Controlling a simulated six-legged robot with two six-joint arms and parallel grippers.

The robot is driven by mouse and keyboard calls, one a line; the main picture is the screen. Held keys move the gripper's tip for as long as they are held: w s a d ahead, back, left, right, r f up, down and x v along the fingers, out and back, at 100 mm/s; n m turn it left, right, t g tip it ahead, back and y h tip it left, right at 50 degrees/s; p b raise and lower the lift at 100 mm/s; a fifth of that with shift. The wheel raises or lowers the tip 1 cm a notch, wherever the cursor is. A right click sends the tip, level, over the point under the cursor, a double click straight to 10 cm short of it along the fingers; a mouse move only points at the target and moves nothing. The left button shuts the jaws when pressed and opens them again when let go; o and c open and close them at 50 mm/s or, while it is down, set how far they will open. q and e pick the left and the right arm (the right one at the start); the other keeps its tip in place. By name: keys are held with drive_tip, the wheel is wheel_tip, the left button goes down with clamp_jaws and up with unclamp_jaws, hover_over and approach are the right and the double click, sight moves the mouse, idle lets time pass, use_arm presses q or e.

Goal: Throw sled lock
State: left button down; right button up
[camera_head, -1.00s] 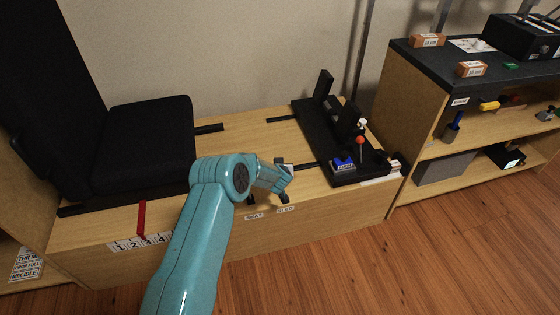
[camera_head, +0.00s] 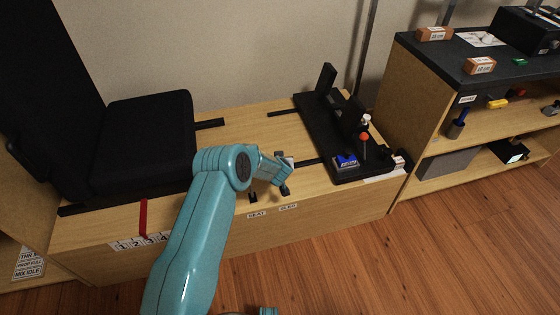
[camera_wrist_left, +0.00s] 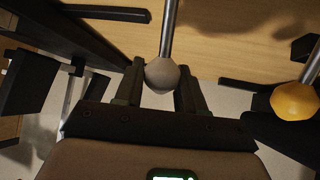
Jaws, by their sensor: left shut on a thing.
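My left gripper (camera_head: 284,174) is low over the front edge of the wooden box, above the labels SEAT (camera_head: 256,214) and SLED (camera_head: 288,207). In the left wrist view its two fingers (camera_wrist_left: 160,88) are shut on a grey faceted knob (camera_wrist_left: 161,74) at the end of a metal rod. A yellow knob (camera_wrist_left: 294,101) on a second rod is to the right, apart from the fingers. In the head view my gripper mostly hides the levers. The black sled-like plate (camera_head: 330,150) with upright parts is to the right.
A black seat (camera_head: 150,135) is on the box at left. A red-topped lever (camera_head: 364,138) and a blue block (camera_head: 345,161) are on the black plate. A shelf unit (camera_head: 402,112) with bricks stands at right. Wooden floor is clear in front.

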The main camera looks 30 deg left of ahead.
use_arm(q)
drive_tip(key=shift+a, duration=0.1)
drive_tip(key=c, duration=0.8)
unclamp_jaws()
drive_tip(key=shift+f, duration=0.15)
drive_tip(key=shift+o, duration=0.2)
drive_tip(key=shift+s+d+r, duration=0.2)
drive_tip(key=shift+s+r, duration=0.05)
drive_tip(key=shift+r, duration=0.15)
drive_tip(key=p+v, duration=0.3)
drive_tip(key=v, duration=1.2)
drive_tip(key=shift+s+r+p, duration=0.15)
drive_tip(key=shift+p, duration=0.25)
